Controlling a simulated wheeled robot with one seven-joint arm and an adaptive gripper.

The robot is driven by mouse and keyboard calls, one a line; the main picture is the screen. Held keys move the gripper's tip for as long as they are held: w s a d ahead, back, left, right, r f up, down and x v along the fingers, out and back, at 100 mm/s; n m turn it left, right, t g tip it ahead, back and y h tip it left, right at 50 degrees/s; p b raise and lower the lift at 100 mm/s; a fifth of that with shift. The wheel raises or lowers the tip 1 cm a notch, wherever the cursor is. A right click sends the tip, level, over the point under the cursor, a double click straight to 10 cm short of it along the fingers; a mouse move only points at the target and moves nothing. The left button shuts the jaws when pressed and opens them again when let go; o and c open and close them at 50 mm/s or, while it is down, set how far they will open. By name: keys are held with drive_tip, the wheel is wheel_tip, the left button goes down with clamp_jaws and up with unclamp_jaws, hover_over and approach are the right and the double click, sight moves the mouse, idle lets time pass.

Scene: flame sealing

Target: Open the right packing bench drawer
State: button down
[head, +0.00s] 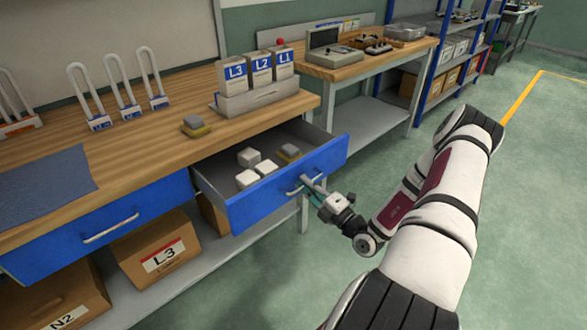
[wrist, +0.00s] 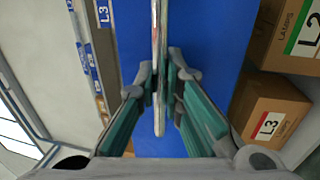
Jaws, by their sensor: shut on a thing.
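The right packing bench drawer (head: 285,198) has a blue front and stands pulled out from under the wooden bench top. In the wrist view the handle (wrist: 160,60) runs between the two fingers of my gripper (wrist: 161,88), with the blue drawer front (wrist: 205,40) behind. In the head view my gripper partly hides the handle.
The left blue drawer (head: 100,230) is shut. Cardboard boxes (head: 160,250) stand on the shelf below. The bench top (head: 150,150) holds bins marked L1, L2 and L3 (head: 262,70). Green floor (head: 400,130) is open to the right.

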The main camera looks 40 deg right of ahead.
drive_tip(key=shift+s+d+p, duration=0.1)
drive_tip(key=shift+s+p, duration=0.4)
drive_tip(key=shift+s, duration=1.6)
drive_tip(key=c, duration=1.7)
unclamp_jaws()
drive_tip(key=shift+s, duration=0.1)
drive_tip(key=s, duration=0.4)
drive_tip(key=s+f, duration=0.1)
drive_tip(key=s, duration=0.2)
drive_tip(key=s+f, duration=0.1)
drive_tip(key=s, duration=0.3)
drive_tip(key=shift+s+d+f, duration=0.2)
drive_tip(key=shift+s, duration=0.1)
